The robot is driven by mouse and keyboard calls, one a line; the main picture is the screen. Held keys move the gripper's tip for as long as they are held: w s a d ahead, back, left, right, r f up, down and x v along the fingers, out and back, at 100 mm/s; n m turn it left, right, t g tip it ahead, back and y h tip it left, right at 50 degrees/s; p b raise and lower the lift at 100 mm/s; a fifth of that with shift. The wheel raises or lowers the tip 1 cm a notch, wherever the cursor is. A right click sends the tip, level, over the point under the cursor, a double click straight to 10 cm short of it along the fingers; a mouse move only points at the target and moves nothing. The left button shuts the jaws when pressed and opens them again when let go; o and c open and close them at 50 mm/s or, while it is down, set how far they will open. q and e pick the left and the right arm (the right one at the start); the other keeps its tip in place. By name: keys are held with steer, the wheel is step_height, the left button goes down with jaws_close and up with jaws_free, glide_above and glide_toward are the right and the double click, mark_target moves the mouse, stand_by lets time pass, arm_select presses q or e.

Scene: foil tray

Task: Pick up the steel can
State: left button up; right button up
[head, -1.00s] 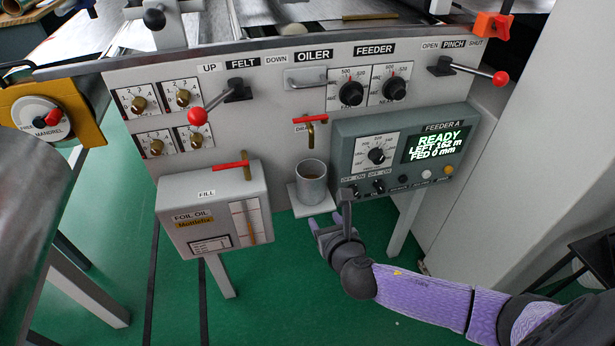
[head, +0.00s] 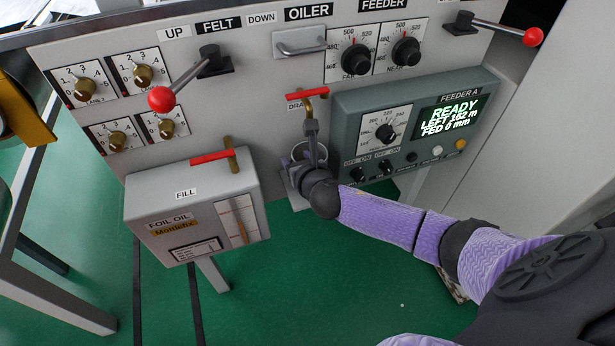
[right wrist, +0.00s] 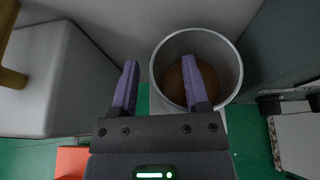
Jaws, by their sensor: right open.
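The steel can (head: 296,153) stands on a small ledge under the drain tap. In the head view my right gripper and wrist hide most of it. In the right wrist view the can (right wrist: 234,72) is open-topped, upright and holds brown liquid. My right gripper (head: 312,148) is at the can, with its wrist in front of it. In the right wrist view the gripper (right wrist: 160,68) is open. Its right finger overlaps the can's mouth and its left finger lies left of the rim. I cannot tell whether either finger touches the can. My left gripper is not in view.
The red-handled drain tap (head: 307,94) is just above the can. The foil oil box (head: 196,210) stands close on the left and the Feeder A panel (head: 420,125) on the right. Green floor (head: 290,290) is open below.

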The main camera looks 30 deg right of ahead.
steer(key=shift+w+d+f, duration=0.1)
steer(key=shift+w+f, duration=0.3)
steer(key=shift+w, duration=0.05)
steer(key=shift+r, duration=0.2)
jaws_close()
stand_by(0.5)
stand_by(0.4)
